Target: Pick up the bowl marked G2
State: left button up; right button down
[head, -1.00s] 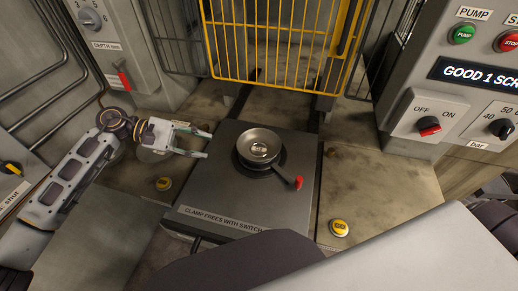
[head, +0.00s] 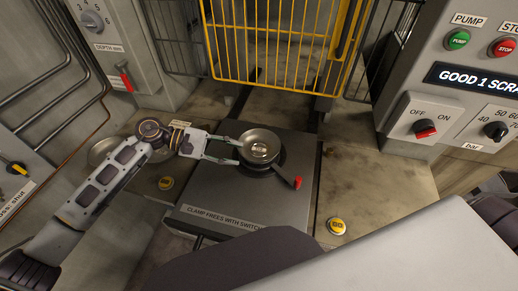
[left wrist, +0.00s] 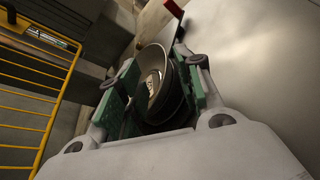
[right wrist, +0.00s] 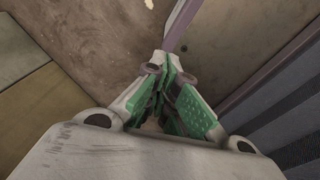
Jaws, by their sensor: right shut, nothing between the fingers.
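The metal bowl (head: 262,138) sits on a dark round seat on the grey block. Its inside carries a small label, too small in the head view to read surely. My left gripper (head: 239,153) is open at the bowl's left side, fingertips at the rim. In the left wrist view the bowl (left wrist: 153,75) shows between the two spread green-padded fingers (left wrist: 157,85). I cannot tell whether they touch it. My right gripper (right wrist: 170,85) shows only in the right wrist view, shut and empty.
A red-tipped clamp lever (head: 297,182) stands right of the bowl on the block (head: 215,195). A yellow cage (head: 280,45) is behind. A control panel (head: 450,90) with an OFF/ON switch is at right. A yellow button (head: 337,226) is at front right. A round dish (head: 103,151) is partly behind my left arm.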

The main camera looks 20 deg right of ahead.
aim_at(247, 157)
pick_arm(q)
jog(key=shift+s+d+f+p, duration=0.15)
jog(key=shift+d+p, duration=0.15)
jog(key=shift+d, duration=0.1)
jog(key=shift+s+d+f, duration=0.1)
jog(key=shift+s+d, duration=0.05)
jog(key=shift+d, duration=0.15)
jog(key=shift+p+x, duration=0.55)
jog(key=shift+x, duration=0.2)
jog(key=shift+s+d+f, duration=0.15)
jog(key=shift+s+d, duration=0.05)
jog(key=shift+d, duration=0.25)
jog(key=shift+s+d+f, duration=0.1)
jog(key=shift+d+f, duration=0.05)
jog(key=shift+d, duration=0.1)
jog(key=shift+d+f, duration=0.15)
jog(key=shift+d, duration=0.05)
jog(key=shift+c, duration=0.3)
jog(key=c, duration=0.5)
grip_shut()
pick_arm(e)
jog(key=shift+w+a+r, duration=0.1)
jog(key=shift+a+r, duration=0.2)
jog(key=shift+r, duration=0.25)
jog(key=shift+w+a+r, duration=0.1)
jog(key=shift+a+r, duration=0.2)
jog(key=shift+r, duration=0.25)
